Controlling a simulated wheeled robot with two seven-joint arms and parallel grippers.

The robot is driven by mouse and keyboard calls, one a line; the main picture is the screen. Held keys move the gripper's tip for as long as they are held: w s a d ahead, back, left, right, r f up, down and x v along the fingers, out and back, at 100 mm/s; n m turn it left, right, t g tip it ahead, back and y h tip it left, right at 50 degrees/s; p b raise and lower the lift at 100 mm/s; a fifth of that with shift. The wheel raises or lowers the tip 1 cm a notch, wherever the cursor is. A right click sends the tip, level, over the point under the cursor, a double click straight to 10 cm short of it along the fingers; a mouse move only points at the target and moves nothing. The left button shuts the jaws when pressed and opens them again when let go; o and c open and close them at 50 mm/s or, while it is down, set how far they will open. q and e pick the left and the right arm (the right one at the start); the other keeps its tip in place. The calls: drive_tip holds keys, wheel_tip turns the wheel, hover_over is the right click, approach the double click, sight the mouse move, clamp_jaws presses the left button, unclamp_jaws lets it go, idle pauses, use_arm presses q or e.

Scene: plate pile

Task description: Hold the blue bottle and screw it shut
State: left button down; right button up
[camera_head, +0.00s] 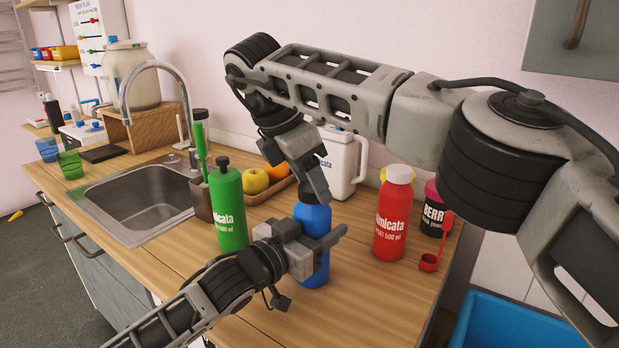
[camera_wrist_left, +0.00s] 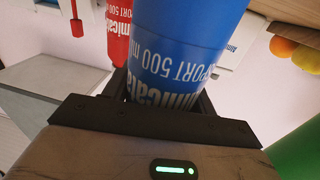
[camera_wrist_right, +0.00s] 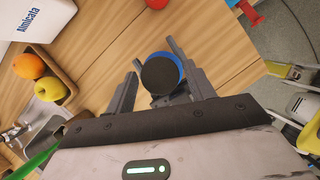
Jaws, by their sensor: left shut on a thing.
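The blue bottle (camera_head: 316,222) stands upright near the front of the wooden counter. My left gripper (camera_head: 318,240) is shut on its body from the side; the blue body (camera_wrist_left: 187,40) fills the space between the fingers in the left wrist view. A dark round cap (camera_wrist_right: 160,75) sits at the bottle's top, seen from above in the right wrist view. My right gripper (camera_head: 314,190) points down over the cap. Its fingers are apart, one on each side of the cap, and look open. Whether they touch the cap is hard to tell.
A green bottle (camera_head: 228,210) stands left of the blue one, a red bottle (camera_head: 392,215) and a dark BERRY container (camera_head: 434,210) to the right. A fruit tray (camera_head: 266,192), white jug (camera_head: 343,160) and sink (camera_head: 140,205) lie behind.

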drive_tip(key=shift+o, duration=0.2)
drive_tip(key=shift+r, duration=2.25)
drive_tip(key=o, duration=0.6)
drive_tip(key=shift+f, duration=0.15)
